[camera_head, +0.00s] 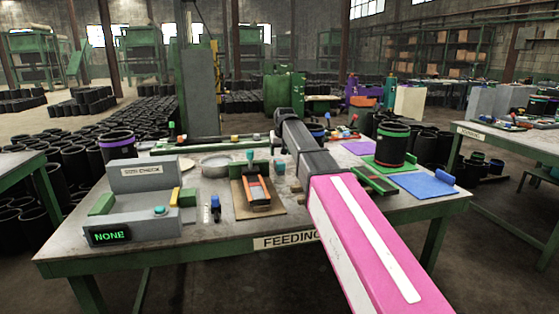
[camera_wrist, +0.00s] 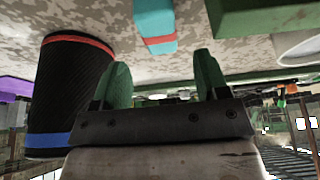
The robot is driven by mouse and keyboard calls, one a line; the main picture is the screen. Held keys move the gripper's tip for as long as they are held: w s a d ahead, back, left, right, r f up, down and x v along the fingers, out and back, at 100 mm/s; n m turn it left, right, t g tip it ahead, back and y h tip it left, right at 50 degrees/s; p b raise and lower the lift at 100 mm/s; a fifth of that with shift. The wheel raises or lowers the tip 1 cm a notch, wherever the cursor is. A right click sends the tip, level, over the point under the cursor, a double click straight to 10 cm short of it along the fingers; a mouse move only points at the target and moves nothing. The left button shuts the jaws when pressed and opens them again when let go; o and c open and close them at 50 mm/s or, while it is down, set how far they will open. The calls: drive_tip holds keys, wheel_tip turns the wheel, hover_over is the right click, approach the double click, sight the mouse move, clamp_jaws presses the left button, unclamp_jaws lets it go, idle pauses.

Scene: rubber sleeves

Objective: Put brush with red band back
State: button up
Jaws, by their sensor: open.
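In the wrist view a teal brush handle with a red band (camera_wrist: 157,25) shows beyond my gripper (camera_wrist: 162,68), between the lines of its two green fingers. The fingers are apart with nothing between them, and a gap shows between them and the brush. The brush's far end is cut off by the picture edge. In the head view a small teal and red piece (camera_head: 327,117) stands just right of my arm's far end; I cannot tell surely that it is the same brush. My fingers are hidden in the head view.
A black sleeve with a blue band (camera_wrist: 72,95) stands close left of my fingers in the wrist view. On the feeding table (camera_head: 225,238) are the size-check station (camera_head: 143,180), a metal bowl (camera_head: 215,165) and a green-banded sleeve (camera_head: 392,145). The blue mat (camera_head: 422,187) is largely clear.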

drive_tip(key=shift+v, duration=1.8)
drive_tip(key=shift+c, duration=0.3)
